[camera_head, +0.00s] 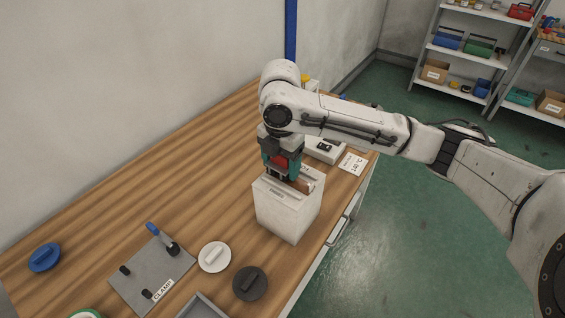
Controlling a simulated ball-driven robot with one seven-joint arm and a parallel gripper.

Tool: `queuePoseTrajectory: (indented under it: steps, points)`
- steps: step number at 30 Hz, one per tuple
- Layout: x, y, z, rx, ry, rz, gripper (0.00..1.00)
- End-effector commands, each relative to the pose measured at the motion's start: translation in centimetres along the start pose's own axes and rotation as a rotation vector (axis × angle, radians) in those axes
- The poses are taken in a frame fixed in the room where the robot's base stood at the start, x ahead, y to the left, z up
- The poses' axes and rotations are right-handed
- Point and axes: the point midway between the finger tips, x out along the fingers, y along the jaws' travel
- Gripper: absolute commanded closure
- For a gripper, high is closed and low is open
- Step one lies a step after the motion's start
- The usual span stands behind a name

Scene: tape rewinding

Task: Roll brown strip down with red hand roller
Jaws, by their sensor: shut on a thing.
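My gripper (280,168) points down over a white box-shaped block (287,215) near the table's front edge. Its teal-sided fingers are shut on a red thing (282,160), which looks like the red hand roller. Only a small red part of it shows between the fingers. A small brown piece (304,185), likely the brown strip, shows on top of the white block just right of the gripper. The rest of the top is hidden by the fingers, so I cannot tell whether the roller touches the strip.
The wooden table (130,195) is clear at the left. A grey clamp plate (145,270), blue disc (44,257), white disc (214,257) and dark disc (250,283) lie toward the front. A white device (325,149) and a label card (352,163) are behind the block.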

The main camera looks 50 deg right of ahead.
Motion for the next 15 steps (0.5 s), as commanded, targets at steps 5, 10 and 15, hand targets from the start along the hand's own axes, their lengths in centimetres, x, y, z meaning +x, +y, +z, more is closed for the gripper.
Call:
queuePoseTrajectory:
  steps: [5,10,15]
  points:
    - [0.16,-0.06,-0.09,-0.001,0.002,-0.003,0.60]
    - [0.11,-0.32,-0.10,-0.001,0.003,-0.002,0.60]
    - [0.04,-0.91,-0.06,0.000,0.003,-0.002,0.60]
